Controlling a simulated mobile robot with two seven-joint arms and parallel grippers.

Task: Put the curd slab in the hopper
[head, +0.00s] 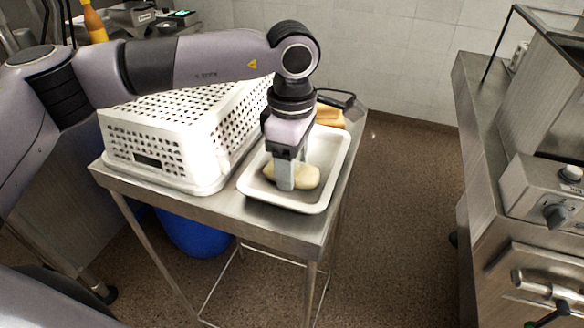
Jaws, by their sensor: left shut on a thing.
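The curd slab (306,177) is a pale, cream-coloured lump low in a white tray (327,192) on the metal table. My left gripper (286,181) points straight down into the tray and is shut on the slab. Its fingers hide part of the slab's middle. I cannot tell whether the slab still touches the tray floor. My right gripper is out of view. I cannot pick out the hopper for sure; a steel machine stands at the right edge.
A white perforated basket (180,150) stands left of the tray on the steel table (285,226). Yellowish blocks (330,116) lie behind the tray. A blue bin (195,232) is under the table. The steel machine (545,190) has knobs. Open floor (405,215) lies between table and machine.

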